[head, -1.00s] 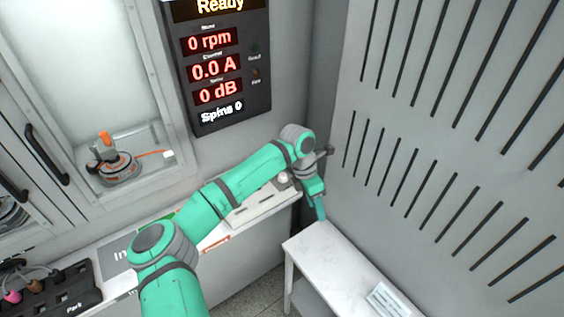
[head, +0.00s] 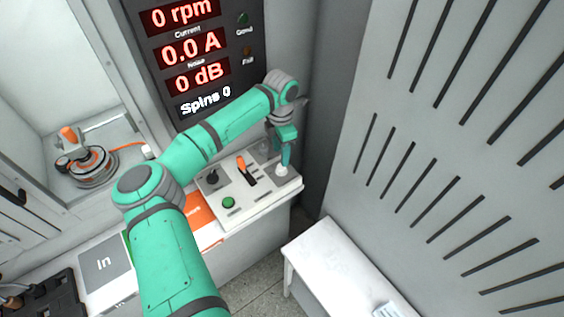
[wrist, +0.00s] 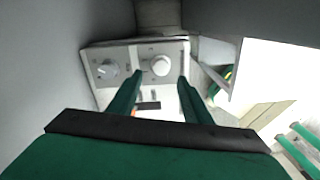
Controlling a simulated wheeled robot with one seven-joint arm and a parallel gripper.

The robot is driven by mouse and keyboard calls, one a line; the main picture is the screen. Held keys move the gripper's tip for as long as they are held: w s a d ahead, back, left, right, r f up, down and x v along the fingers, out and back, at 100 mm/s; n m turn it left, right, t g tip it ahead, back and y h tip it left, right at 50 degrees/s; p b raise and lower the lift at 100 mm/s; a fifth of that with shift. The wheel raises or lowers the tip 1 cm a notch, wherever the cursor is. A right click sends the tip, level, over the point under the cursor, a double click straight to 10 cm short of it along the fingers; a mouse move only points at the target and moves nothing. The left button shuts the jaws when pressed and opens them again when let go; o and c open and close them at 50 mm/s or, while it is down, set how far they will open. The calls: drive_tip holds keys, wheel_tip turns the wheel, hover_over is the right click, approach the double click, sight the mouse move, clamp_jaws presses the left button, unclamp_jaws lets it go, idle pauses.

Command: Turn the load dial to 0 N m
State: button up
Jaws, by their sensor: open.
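My gripper (head: 284,160) points down over the right end of a white control panel (head: 252,200). It is open. In the wrist view, a round white dial (wrist: 160,66) lies between and just beyond the two fingertips (wrist: 160,77); I cannot tell whether they touch it. The head view shows a pale knob (head: 282,170) right below my fingers. Another dial (wrist: 107,69) is on the panel, left of the fingers in the wrist view. The dial labels and pointer settings are too small to read.
The panel also has a black knob (head: 212,178), an orange lever (head: 244,168) and a green button (head: 228,202). A display (head: 196,60) reads 0 rpm, 0.0 A, 0 dB. The hub motor (head: 85,162) sits in the cabinet. A white table (head: 335,265) stands right; a slatted wall rises beyond.

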sight(281, 167)
wheel_tip(281, 167, down, 7)
drive_tip(key=shift+s+d+r, duration=0.1)
idle(0.3)
drive_tip(key=shift+c, duration=0.4)
drive_tip(key=c, duration=1)
